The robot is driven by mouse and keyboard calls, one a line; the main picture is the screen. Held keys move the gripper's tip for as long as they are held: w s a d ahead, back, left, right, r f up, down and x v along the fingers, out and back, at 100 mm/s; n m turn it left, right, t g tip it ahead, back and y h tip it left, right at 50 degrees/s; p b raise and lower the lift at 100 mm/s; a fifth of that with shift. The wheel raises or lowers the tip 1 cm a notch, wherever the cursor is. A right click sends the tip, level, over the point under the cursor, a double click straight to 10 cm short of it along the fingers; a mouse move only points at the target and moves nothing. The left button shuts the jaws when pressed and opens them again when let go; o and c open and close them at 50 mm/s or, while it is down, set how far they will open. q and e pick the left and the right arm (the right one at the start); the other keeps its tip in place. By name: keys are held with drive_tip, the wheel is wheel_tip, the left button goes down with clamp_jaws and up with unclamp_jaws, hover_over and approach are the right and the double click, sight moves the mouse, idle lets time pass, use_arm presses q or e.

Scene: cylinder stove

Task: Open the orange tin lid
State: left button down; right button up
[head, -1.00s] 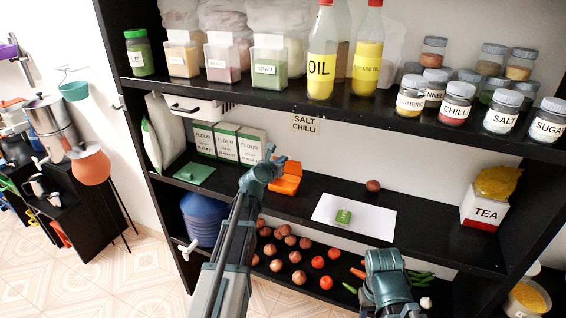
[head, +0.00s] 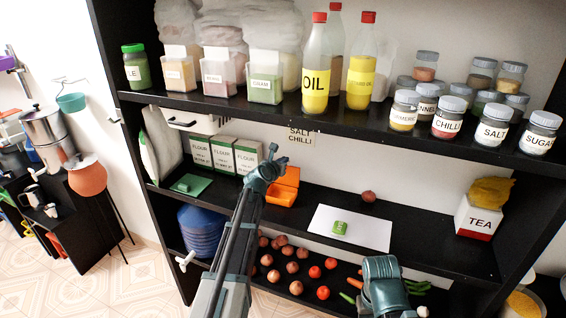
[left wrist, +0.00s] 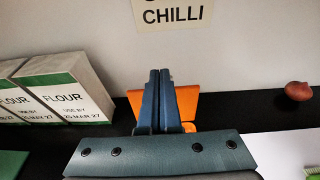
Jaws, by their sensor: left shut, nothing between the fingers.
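The orange tin (head: 281,195) stands on the middle shelf, right of the flour boxes. Its orange lid (head: 289,176) looks tilted up at the back, with the tin's open front below it. My left gripper (head: 275,157) is at the tin's left side in the head view and covers part of it. In the left wrist view the gripper's fingers (left wrist: 160,88) are together and empty, in front of an orange panel (left wrist: 187,103); whether they touch it I cannot tell. Part of my right arm shows at the bottom of the head view; its fingertips are not visible.
Flour boxes (head: 222,155) and a green flat piece (head: 191,184) lie to the left. An onion (head: 368,196) and a tea box (head: 474,218) stand further right. The upper shelf (head: 350,118) overhangs.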

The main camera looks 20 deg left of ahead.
idle(0.3)
use_arm(q)
drive_tip(key=s+r+p, duration=0.8)
drive_tip(key=s, duration=0.2)
drive_tip(key=shift+s, duration=0.15)
drive_tip(key=s+d+f+m+g+h+b, duration=0.1)
drive_tip(key=s+d+f+m+g, duration=0.3)
drive_tip(key=d+m, duration=0.35)
drive_tip(key=s+d+f+m+g+h+b, duration=0.1)
drive_tip(key=s+d+f+m+h, duration=0.1)
drive_tip(key=s+d+f+m, duration=0.35)
drive_tip(key=s+d+f+m+g+h+b, duration=0.1)
drive_tip(key=s+d+f+m+g+b, duration=0.15)
drive_tip(key=d+f+m, duration=0.5)
drive_tip(key=s+d+f+m+g+y, duration=0.2)
drive_tip(key=s+m, duration=0.4)
drive_tip(key=s+d+f+m+g+y+b, duration=0.1)
drive_tip(key=s+d+f+m+g, duration=0.1)
drive_tip(key=s+m, duration=0.4)
drive_tip(key=s+d+f+m+g+y+b, duration=0.1)
drive_tip(key=s+d+m+g+y, duration=0.1)
drive_tip(key=s+m, duration=0.5)
drive_tip(key=shift+s+d+f+g+y, duration=0.3)
drive_tip(key=shift+s+d+f+g, duration=0.1)
drive_tip(key=shift+s+g, duration=0.4)
